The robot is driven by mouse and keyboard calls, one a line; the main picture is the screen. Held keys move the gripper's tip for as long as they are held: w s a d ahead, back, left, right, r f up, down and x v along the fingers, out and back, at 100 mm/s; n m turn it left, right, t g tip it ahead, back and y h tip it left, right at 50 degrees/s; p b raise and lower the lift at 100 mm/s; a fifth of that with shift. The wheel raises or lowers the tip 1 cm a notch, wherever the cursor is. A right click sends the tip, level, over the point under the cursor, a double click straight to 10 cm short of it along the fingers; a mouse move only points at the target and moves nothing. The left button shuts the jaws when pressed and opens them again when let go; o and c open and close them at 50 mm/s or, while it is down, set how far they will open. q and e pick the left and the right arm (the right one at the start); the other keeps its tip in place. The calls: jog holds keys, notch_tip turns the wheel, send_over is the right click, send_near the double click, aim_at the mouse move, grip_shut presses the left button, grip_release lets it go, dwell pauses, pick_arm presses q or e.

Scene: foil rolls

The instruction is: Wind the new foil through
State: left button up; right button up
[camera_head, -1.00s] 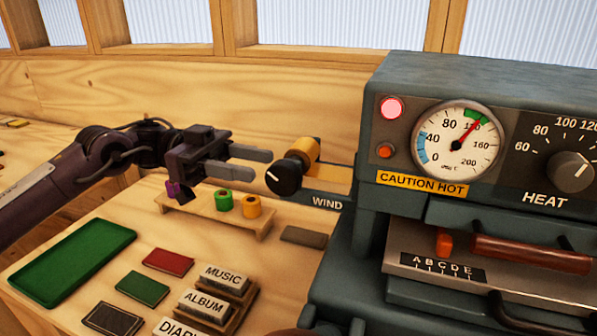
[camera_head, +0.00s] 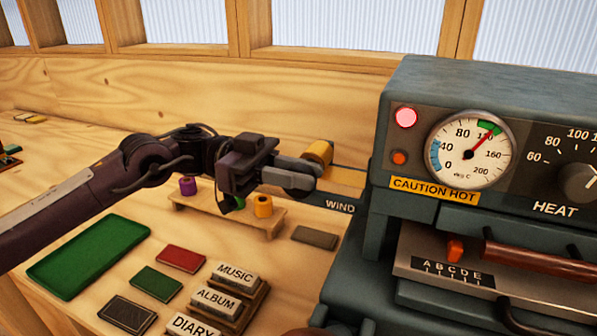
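My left gripper (camera_head: 316,175) is at the dark winding knob (camera_head: 299,192) on the machine's left side. Its grey fingers overlap the knob and hide most of it; whether they press on it I cannot tell. The gold foil roll (camera_head: 319,151) sits just behind the fingers, with a gold foil strip (camera_head: 345,182) running right to the machine above the WIND label (camera_head: 339,207). On a low wooden rack (camera_head: 270,226) stand a purple roll (camera_head: 188,187), a green roll (camera_head: 239,203) partly behind the gripper, and a yellow roll (camera_head: 263,206). My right gripper is not in view.
The grey heated press (camera_head: 385,225) fills the right, with a CAUTION HOT label (camera_head: 434,190), gauge (camera_head: 470,149) and lit red lamp (camera_head: 405,117). A green mat (camera_head: 90,255), coloured books (camera_head: 157,283) and label blocks (camera_head: 217,299) lie in front of the rack.

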pick_arm(q)
grip_shut()
jog(key=shift+r+y, duration=0.2)
jog(key=shift+y, duration=0.1)
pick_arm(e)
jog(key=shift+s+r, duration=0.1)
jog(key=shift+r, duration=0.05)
pick_arm(q)
jog(key=y+p, duration=0.1)
jog(key=t+y+p, duration=0.1)
jog(key=p, duration=0.1)
jog(key=shift+d+r+y, duration=0.2)
jog(key=shift+y, duration=0.1)
jog(key=y+p, duration=0.1)
jog(key=p, duration=0.2)
jog(key=shift+d+t+y, duration=0.1)
jog(key=shift+t+y, duration=0.2)
jog(key=shift+y, duration=0.1)
jog(key=shift+s+f+y+p, duration=0.1)
jog(key=shift+f+y+p, duration=0.15)
jog(key=shift+y+p, duration=0.65)
jog(key=shift+f+t+p, duration=0.15)
jog(key=shift+t+p, duration=0.15)
jog(key=shift+p, duration=0.15)
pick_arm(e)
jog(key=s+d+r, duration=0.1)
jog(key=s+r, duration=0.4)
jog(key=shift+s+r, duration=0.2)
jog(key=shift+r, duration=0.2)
